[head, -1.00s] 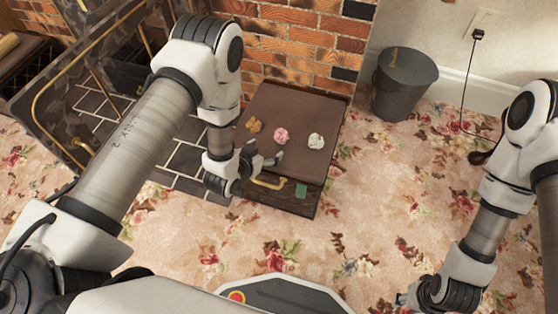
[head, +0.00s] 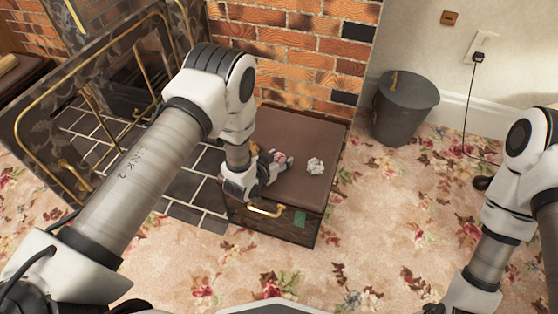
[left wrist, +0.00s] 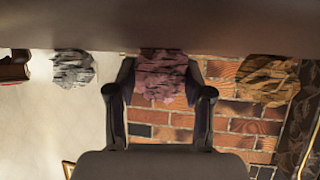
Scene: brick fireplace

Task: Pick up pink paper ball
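The pink paper ball (head: 281,158) lies on the brown top of a low box (head: 300,135). My left gripper (head: 273,164) is low over the box top at the ball, with its fingers partly covering it in the head view. In the left wrist view the pink ball (left wrist: 161,75) shows between the two spread fingers of my left gripper (left wrist: 160,80). The fingers are open, and I see no clear grip on the ball. My right arm comes in at the right, but its gripper is out of view.
A white paper ball (head: 315,166) lies right of the pink one. A brown paper ball (left wrist: 266,78) shows on the other side in the left wrist view. A grey bin (head: 404,110) stands right of the box. A brick wall (head: 290,60) rises behind; flowered carpet lies in front.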

